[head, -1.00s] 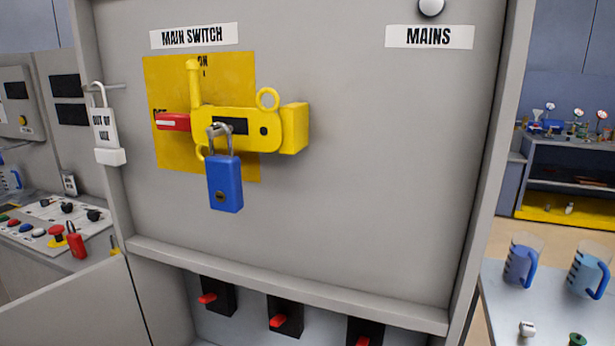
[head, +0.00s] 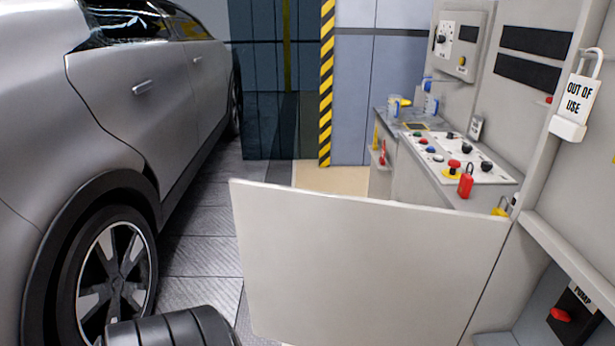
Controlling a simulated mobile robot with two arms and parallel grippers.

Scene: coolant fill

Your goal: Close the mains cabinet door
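The mains cabinet door (head: 365,265) is a flat pale grey panel in the lower middle of the head view. It stands open, swung out to the left from its hinge side at the cabinet (head: 585,200). Inside the cabinet's lower opening at the right is a black breaker (head: 570,305) marked PUMP with a red lever. A white OUT OF USE padlock tag (head: 577,105) hangs on the cabinet's left side. Neither of my grippers shows in the view.
A silver car (head: 130,120) stands at the left, with a dark tyre (head: 170,328) at the bottom. Behind the door is a control desk (head: 450,160) with buttons and a red padlock (head: 465,186). Tiled floor (head: 205,225) lies free between car and door.

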